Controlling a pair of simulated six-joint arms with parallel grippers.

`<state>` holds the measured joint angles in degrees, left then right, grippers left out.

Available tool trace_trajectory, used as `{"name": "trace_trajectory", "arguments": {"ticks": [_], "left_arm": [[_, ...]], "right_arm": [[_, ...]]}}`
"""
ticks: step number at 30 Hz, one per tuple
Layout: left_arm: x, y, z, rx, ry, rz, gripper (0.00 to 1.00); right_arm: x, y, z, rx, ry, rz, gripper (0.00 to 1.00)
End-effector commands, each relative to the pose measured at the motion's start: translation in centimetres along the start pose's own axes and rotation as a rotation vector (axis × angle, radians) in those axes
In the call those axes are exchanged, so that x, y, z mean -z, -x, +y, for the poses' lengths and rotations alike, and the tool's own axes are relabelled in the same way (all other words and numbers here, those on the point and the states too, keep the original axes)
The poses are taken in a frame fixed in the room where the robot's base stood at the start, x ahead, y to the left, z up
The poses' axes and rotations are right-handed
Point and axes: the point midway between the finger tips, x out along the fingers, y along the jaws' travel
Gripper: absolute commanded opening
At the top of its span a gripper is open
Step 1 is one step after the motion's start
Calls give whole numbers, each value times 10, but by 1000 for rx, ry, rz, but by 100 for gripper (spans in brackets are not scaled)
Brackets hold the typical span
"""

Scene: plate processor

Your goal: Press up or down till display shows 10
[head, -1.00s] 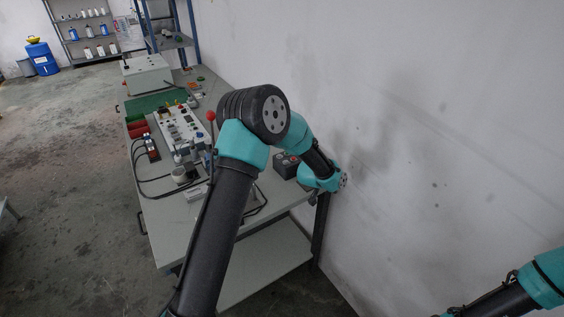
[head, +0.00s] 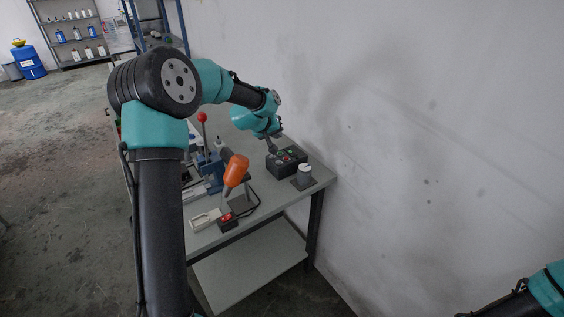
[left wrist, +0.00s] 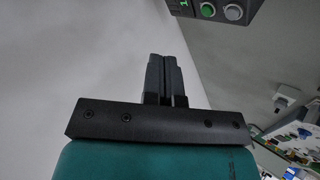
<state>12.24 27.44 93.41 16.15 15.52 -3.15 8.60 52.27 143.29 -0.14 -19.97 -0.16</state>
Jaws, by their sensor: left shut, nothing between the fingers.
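A dark control box (head: 288,163) with small green and red spots on top sits on the table near the wall. In the left wrist view part of the box (left wrist: 225,17) shows at the top edge, with a green button (left wrist: 208,9) and a grey-white button (left wrist: 234,12). A small green mark shows at its left, cut off by the frame; I cannot read a display. My left gripper (head: 271,148) is at the box's far left side, tips close to it; contact cannot be told. It also shows in the left wrist view (left wrist: 164,58), fingers together and empty.
An orange-headed tool (head: 236,170) on a stand, a small box with a red switch (head: 228,221) and a white-capped cylinder (head: 305,173) stand nearby. A red-knobbed lever (head: 202,118) rises at the left. The wall is close on the right.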

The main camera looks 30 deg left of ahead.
Motion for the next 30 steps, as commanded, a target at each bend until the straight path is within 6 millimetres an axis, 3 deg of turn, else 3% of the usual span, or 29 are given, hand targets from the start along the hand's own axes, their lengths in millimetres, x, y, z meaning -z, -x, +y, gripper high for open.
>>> {"name": "trace_trajectory", "arguments": {"ticks": [14,30], "left_arm": [[-3,-4,-3,0,-1,0,0],[-32,-44,-32,2,-1,0,0]], "right_arm": [[0,0,0,0,0,0,43],[0,0,0,0,0,0,43]]}}
